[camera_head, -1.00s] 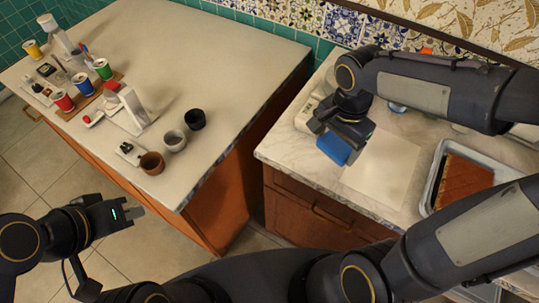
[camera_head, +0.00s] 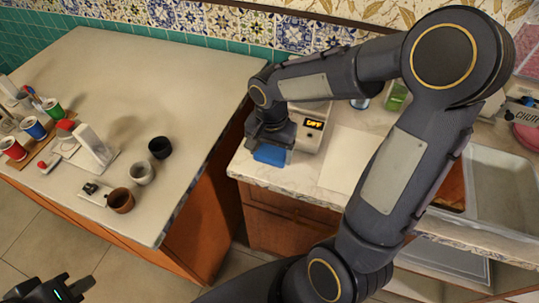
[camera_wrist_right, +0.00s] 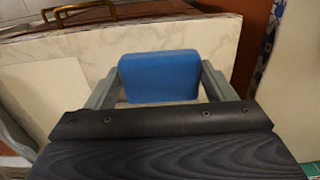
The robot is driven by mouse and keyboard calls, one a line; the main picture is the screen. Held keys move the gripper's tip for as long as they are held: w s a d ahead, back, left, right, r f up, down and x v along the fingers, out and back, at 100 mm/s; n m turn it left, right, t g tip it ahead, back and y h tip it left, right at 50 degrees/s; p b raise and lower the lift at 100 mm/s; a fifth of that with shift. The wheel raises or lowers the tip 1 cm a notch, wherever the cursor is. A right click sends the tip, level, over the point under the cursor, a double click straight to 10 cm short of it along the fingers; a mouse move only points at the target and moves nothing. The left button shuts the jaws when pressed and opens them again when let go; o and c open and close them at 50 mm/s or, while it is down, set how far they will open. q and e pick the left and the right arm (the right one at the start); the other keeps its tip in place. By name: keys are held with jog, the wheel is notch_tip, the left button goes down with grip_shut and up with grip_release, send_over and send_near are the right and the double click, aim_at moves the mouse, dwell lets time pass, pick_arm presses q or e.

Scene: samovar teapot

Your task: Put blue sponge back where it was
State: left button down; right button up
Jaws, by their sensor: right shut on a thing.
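The blue sponge (camera_head: 270,154) is at the left end of the right marble counter, in front of a white device. My right gripper (camera_head: 272,142) is shut on the sponge from above. In the right wrist view the sponge (camera_wrist_right: 160,77) sits between the two grey fingers (camera_wrist_right: 158,90), with marble around it. I cannot tell whether its underside touches the counter. My left gripper (camera_head: 75,285) is low at the bottom left, away from the tables. Its finger gap is not clear.
The white device (camera_head: 312,125) has a lit display. A pale board (camera_head: 345,160) lies right of the sponge. A grey tray (camera_head: 500,190) is farther right. The left table (camera_head: 190,90) holds cups, cans and small items. A gap separates the table from the counter.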

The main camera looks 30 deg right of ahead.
aim_at(270, 158)
jog(key=shift+w+d+f, duration=0.2)
jog(key=shift+w+f, duration=0.2)
jog(key=shift+f, duration=0.15)
jog(key=shift+w+d+f, duration=0.15)
jog(key=shift+w+f, duration=0.25)
jog(key=shift+f, duration=0.1)
jog(key=shift+w+f, duration=0.1)
jog(key=shift+f, duration=1.5)
jog(key=shift+f, duration=0.25)
jog(key=o, duration=0.9)
jog(key=shift+r, duration=0.1)
